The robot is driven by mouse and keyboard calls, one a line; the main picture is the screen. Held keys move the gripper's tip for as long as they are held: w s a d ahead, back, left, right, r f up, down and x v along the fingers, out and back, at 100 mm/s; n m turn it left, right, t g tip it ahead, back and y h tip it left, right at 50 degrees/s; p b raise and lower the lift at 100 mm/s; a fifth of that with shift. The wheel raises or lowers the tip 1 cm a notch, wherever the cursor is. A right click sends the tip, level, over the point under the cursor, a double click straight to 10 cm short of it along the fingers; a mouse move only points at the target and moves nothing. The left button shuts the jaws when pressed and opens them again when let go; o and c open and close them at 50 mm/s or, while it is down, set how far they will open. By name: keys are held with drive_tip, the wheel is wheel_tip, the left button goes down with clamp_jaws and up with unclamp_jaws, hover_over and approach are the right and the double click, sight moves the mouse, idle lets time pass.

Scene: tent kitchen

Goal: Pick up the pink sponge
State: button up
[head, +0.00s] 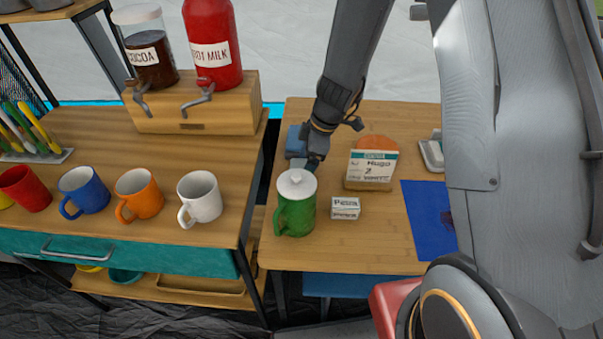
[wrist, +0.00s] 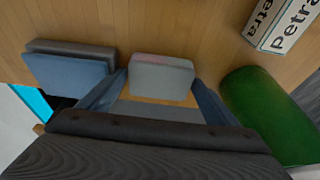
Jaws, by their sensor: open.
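In the wrist view a small block, grey with a faint pink tinge along its far top edge (wrist: 162,77), lies on the wooden table; it looks like the pink sponge. My gripper (wrist: 160,92) is open, with one finger on each side of the block. I cannot tell whether the fingers touch it. In the head view my gripper (head: 313,163) points down behind the green lidded mug (head: 295,208), and I cannot make out the pink sponge there.
A blue sponge-like block (wrist: 68,72) lies left of my gripper; it also shows in the head view (head: 296,141). The green mug stands close on the right in the wrist view (wrist: 262,110). A small white Petra box (head: 345,208) and a bread packet (head: 371,168) are nearby.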

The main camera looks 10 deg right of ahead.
drive_tip(key=c, duration=0.9)
wheel_tip(320, 180, up, 10)
drive_tip(key=shift+b, duration=0.35)
